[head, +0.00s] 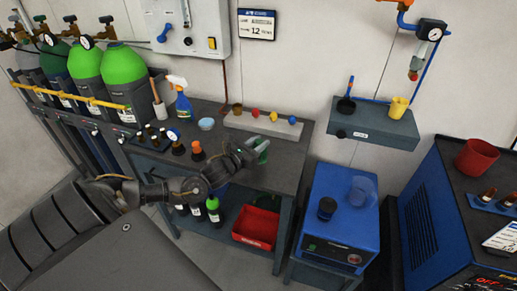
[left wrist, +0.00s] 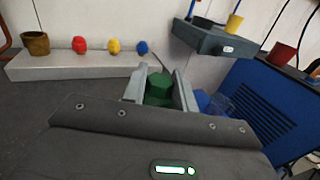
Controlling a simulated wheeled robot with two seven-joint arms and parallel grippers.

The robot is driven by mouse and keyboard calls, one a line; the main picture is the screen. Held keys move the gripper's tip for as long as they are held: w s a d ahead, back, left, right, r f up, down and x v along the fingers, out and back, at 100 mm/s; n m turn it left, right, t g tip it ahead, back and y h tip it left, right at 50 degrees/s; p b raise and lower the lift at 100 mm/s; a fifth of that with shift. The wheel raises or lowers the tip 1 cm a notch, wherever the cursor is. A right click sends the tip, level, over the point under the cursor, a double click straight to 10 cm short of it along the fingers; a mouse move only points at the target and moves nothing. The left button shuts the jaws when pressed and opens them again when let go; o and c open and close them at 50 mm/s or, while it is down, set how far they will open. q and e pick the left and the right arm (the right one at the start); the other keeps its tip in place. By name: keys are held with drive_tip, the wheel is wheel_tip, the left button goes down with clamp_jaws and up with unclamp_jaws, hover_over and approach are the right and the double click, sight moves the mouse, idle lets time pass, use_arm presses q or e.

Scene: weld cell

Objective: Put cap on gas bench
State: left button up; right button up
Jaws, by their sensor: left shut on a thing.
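My left gripper (head: 256,154) reaches over the right part of the gas bench (head: 282,174), in front of a pale rail. It is shut on a green cap (left wrist: 158,86), which sits between the two grey fingers in the left wrist view. In the head view only a little green of the cap shows at the fingers. I cannot tell how high the cap is above the bench top. My right gripper is in neither view.
The pale rail (head: 233,121) holds red, yellow and blue knobs and a brown cup (head: 238,108). Dark bottles (head: 177,146), a spray bottle (head: 183,107) and a bowl (head: 207,124) stand at the bench's left. A blue machine (head: 340,212) stands right of it. Bare bench top shows around my gripper.

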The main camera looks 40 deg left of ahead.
use_arm(q)
drive_tip(key=shift+w+a+f, duration=0.1)
drive_tip(key=shift+w+f, duration=0.05)
drive_tip(key=shift+f, duration=0.05)
wheel_tip(320, 180, down, 3)
drive_tip(key=shift+a+p, duration=0.1)
drive_tip(key=shift+p, duration=0.55)
drive_tip(key=shift+f, duration=0.15)
drive_tip(key=shift+f, duration=0.2)
drive_tip(key=o, duration=1)
